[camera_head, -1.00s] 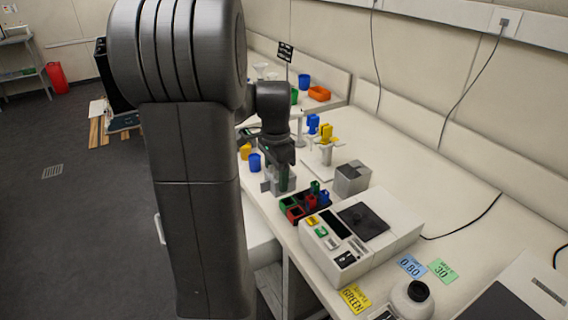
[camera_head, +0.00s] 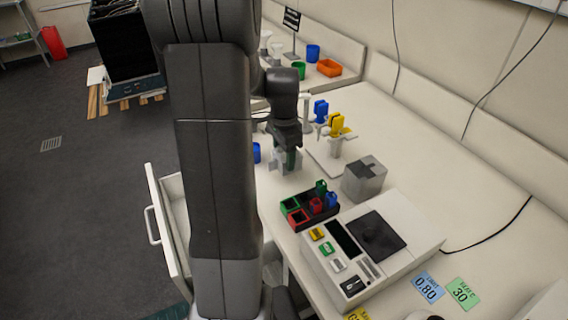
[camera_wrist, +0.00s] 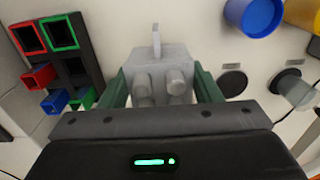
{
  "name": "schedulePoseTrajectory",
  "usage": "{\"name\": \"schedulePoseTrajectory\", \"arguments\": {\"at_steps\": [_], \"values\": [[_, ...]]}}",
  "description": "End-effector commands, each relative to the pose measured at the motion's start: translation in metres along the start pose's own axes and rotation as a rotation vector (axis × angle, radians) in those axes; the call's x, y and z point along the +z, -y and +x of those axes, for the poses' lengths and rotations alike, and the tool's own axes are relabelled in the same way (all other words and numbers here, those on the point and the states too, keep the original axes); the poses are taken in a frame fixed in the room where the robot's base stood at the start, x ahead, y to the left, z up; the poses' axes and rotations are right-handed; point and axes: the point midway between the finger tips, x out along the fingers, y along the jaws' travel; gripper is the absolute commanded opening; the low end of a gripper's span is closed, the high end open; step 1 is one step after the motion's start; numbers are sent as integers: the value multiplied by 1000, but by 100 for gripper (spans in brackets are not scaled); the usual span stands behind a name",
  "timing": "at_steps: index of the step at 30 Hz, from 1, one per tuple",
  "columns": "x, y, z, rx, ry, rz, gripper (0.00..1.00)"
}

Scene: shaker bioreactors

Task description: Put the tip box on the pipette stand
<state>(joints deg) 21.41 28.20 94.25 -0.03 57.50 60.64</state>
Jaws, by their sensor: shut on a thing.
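My gripper (camera_head: 287,160) is shut on a light grey block (camera_wrist: 160,70), which has an upright tab and two round knobs. The block sits between my green fingers in the wrist view. I cannot tell for sure that it is the tip box. The likely pipette stand (camera_head: 328,158), a pale base with yellow and blue pipette-like parts, stands on the bench just right of my gripper. My arm hides part of the bench to the left. I cannot tell how high the block is above the bench.
A grey box (camera_head: 364,180) stands front right of my gripper. A black rack (camera_head: 300,222) with red, green and blue pieces is nearer, beside a white instrument (camera_head: 405,230). A blue cup (camera_wrist: 254,14) is close by. The bench right of the stand is clear. A drawer (camera_head: 168,205) is open.

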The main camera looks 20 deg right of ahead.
Motion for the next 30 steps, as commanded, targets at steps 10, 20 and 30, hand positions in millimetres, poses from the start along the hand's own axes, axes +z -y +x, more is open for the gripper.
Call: {"name": "schedulePoseTrajectory", "arguments": {"at_steps": [10, 20, 30], "values": [[0, -1, 37, 2, 1, 0, 33], [0, 0, 42, 1, 0, 0, 33], [0, 0, 40, 1, 0, 0, 79]]}}
